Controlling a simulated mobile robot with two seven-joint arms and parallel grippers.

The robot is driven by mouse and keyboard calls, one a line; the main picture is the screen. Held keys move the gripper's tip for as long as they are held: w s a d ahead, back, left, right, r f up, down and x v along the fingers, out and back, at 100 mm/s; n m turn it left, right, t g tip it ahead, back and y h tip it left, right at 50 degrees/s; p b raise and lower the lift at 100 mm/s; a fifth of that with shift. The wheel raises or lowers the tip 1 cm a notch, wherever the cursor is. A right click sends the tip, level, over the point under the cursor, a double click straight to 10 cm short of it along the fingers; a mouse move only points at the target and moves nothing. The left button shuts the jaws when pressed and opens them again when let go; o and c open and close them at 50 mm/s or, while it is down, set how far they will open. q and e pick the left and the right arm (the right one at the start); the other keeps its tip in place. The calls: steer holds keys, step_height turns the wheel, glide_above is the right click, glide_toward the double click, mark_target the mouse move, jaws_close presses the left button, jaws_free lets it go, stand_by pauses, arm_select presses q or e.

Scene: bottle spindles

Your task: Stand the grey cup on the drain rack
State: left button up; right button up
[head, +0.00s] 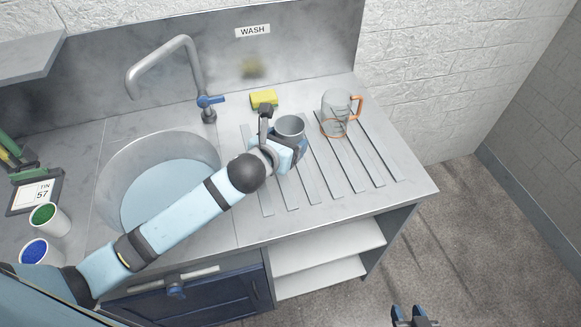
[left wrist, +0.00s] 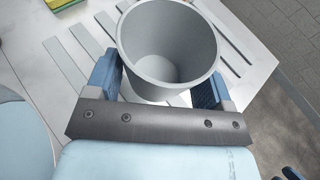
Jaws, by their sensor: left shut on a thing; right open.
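The grey cup (head: 289,126) is upright at the drain rack, its open mouth facing up. My left gripper (head: 286,142) is shut on it, with a blue finger on each side of the cup. The cup also shows in the left wrist view (left wrist: 168,45), empty inside. The drain rack (head: 327,181) is the ridged right part of the steel counter. The cup is over its left part; I cannot tell whether its base touches the ridges. My right gripper (head: 411,316) is open and empty at the bottom edge, over the floor.
A clear jug with an orange handle (head: 338,113) stands on the rack, right of the cup. A yellow sponge (head: 264,98) lies behind the cup. The round sink (head: 120,180) and tap (head: 195,70) are to the left. The rack's front right is clear.

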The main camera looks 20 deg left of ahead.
arm_select(q)
glide_above(287, 178)
step_height(287, 178, down, 6)
steer(key=shift+f, duration=0.1)
step_height(287, 178, down, 3)
steer(key=shift+f+b, duration=0.15)
steer(key=shift+b, duration=0.15)
steer(key=shift+f, duration=0.45)
steer(key=shift+f, duration=0.2)
steer(key=o, duration=1)
steer(key=shift+r, duration=0.2)
steer(key=v, duration=1.2)
steer(key=shift+a, duration=0.1)
